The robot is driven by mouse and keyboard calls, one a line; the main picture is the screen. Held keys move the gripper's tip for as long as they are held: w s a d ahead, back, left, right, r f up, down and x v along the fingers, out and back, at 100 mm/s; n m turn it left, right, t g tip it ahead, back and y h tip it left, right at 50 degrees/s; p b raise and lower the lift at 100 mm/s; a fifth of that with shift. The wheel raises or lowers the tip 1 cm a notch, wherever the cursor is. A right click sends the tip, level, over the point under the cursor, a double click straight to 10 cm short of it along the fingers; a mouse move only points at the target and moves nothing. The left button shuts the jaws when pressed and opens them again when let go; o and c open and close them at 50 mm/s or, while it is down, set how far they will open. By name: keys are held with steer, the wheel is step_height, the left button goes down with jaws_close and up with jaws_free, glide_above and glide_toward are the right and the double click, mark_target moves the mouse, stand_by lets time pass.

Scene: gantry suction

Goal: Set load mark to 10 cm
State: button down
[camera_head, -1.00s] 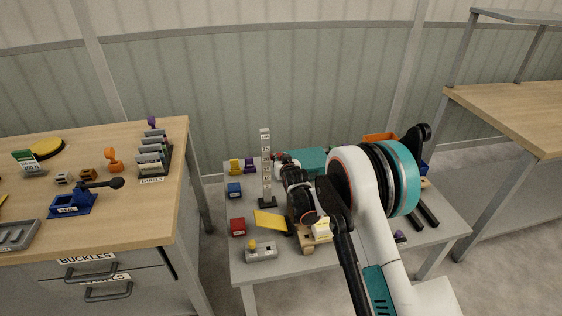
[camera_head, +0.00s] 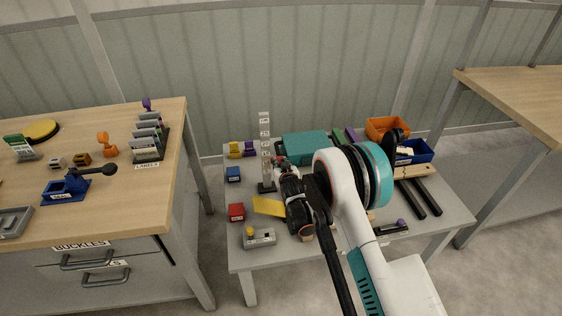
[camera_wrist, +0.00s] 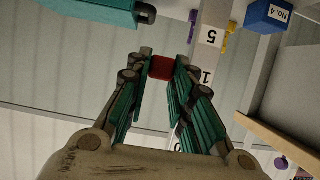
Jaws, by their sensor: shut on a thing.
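The upright white scale post (camera_head: 265,150) with black number marks stands on a dark foot on the grey table. My gripper (camera_head: 281,162) is just right of the post, partway up it. In the wrist view, my gripper (camera_wrist: 161,65) has its teal fingers shut on a small red block (camera_wrist: 161,68), which seems to be the load mark. The post (camera_wrist: 211,38) shows there beside the right finger, with a 5 and part of another number readable. The finger hides where the red block meets the post, so the mark's reading cannot be told.
A teal case (camera_head: 305,147) lies behind my gripper. Blue (camera_head: 233,173) and red (camera_head: 236,211) boxes and a grey switch box (camera_head: 259,238) are on the left side of the table. Orange (camera_head: 388,127) and blue (camera_head: 420,150) bins stand at the back right.

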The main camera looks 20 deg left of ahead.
steer(key=c, duration=1.7)
jaws_free()
steer(key=v, duration=1.2)
